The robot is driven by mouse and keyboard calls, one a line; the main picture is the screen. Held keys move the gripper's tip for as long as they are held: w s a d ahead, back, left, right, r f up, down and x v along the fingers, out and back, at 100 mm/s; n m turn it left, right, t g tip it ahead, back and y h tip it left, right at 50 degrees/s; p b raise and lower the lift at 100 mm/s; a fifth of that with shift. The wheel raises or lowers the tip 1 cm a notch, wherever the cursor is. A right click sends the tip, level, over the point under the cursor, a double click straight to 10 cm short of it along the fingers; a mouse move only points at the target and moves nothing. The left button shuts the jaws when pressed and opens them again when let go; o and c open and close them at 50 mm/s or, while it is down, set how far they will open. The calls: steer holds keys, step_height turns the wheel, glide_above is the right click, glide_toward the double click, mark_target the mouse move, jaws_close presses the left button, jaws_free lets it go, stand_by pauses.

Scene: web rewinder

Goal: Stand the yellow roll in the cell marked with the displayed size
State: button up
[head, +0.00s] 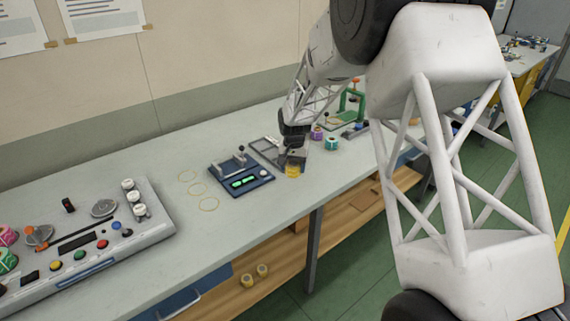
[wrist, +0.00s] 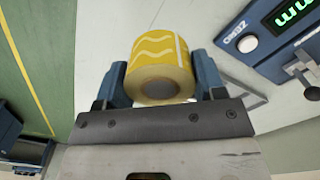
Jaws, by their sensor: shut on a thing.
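The yellow roll (wrist: 160,62) with white wavy lines is held between the two blue jaws of my gripper (wrist: 161,80) in the wrist view. In the head view the yellow roll (head: 293,171) shows just below my gripper (head: 291,163), over the bench near its front edge. The gap to the bench cannot be told. A blue device (head: 241,175) with green lit displays (head: 243,182) stands left of my gripper. Its display (wrist: 294,11) is cut off in the wrist view, and the size cannot be read. A grey framed tray (head: 264,149) lies behind my gripper, partly hidden; no cell marks are legible.
A purple roll (head: 317,133) and a green roll (head: 331,143) stand right of my gripper, near a green stand (head: 351,104). A large control panel (head: 85,240) fills the bench's left end. Yellow rings (head: 197,189) mark the bench between.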

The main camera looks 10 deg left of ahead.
steer(key=w+a, duration=0.1)
steer(key=w, duration=0.4)
steer(key=w+a+f, duration=0.1)
steer(key=w+a, duration=0.1)
steer(key=w, duration=0.3)
steer(key=w+a, duration=0.1)
steer(key=w, duration=0.4)
steer(key=shift+w+a+f, duration=0.15)
steer(key=shift+a+f, duration=0.1)
steer(key=shift+a, duration=0.1)
steer(key=shift+f, duration=1.75)
steer(key=shift+f, duration=0.65)
steer(key=o, duration=1)
steer(key=shift+o, duration=0.2)
steer(key=shift+r, duration=0.15)
